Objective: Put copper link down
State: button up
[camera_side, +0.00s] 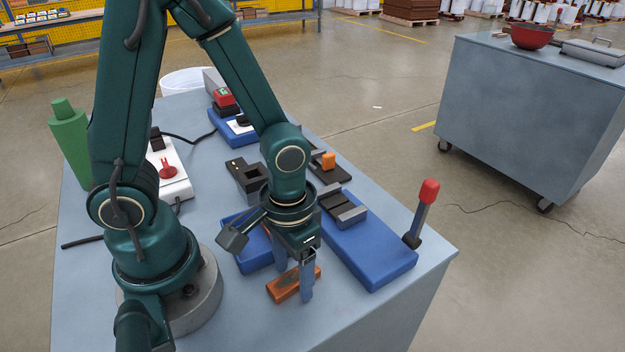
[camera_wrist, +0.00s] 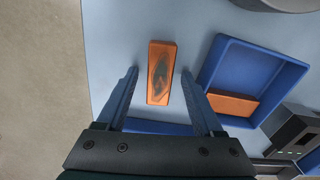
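A copper link (camera_side: 285,288) lies flat on the grey table near its front edge. In the wrist view this copper link (camera_wrist: 161,72) is a short orange bar with a dark patch on its top. My gripper (camera_side: 294,282) points down over it. Its two fingers stand apart on either side, with a gap to the link on both sides. One finger hides part of the link in the side view. A second copper link (camera_wrist: 232,104) lies in a blue tray (camera_wrist: 261,52) to the right.
The blue tray's edge (camera_side: 232,222) shows behind my gripper. A long blue base (camera_side: 375,258) with grey blocks is to the right, near a red-tipped lever (camera_side: 428,192). A dark box (camera_side: 245,178) stands farther back. The table's front right corner is clear.

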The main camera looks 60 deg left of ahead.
aim_at(294, 277)
jog(key=shift+w+r, duration=0.1)
jog(key=shift+r, duration=2.45)
jog(key=a+r+m+t, duration=0.1)
jog(key=a+r+t, duration=0.2)
jog(key=r, duration=0.6)
jog(key=shift+s+r+t, duration=0.2)
jog(key=shift+s+t, duration=0.1)
jog(key=shift+t, duration=0.7)
jog(key=shift+o, duration=0.5)
jog(key=shift+s+a+r+t, duration=0.2)
jog(key=shift+a+r+t, duration=0.1)
jog(key=shift+r, duration=0.15)
